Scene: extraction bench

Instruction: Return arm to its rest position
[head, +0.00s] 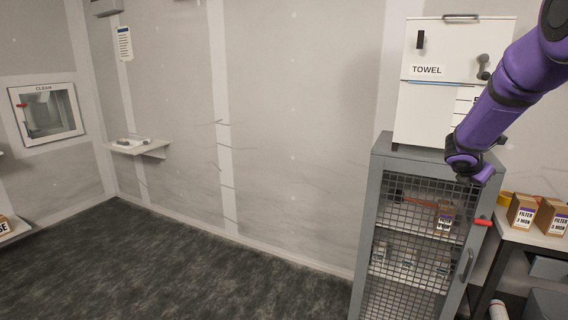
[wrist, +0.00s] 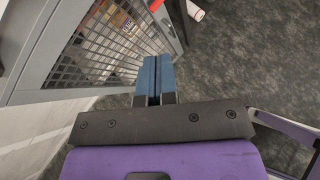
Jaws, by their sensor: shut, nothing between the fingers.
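My purple arm comes in from the upper right in the head view and bends downward in front of the grey mesh cabinet. In the wrist view my gripper (wrist: 157,62) has its two blue fingers together, with nothing held between them. It points down past the cabinet's mesh front, over the dark floor. The fingers cannot be made out in the head view.
The mesh-door cabinet (head: 395,159) holds several items. A white towel dispenser (head: 432,105) stands on top. A table (head: 535,238) with filter boxes (head: 522,211) is at the right. A wall shelf (head: 155,150) is at the left. The dark floor (head: 200,270) is clear.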

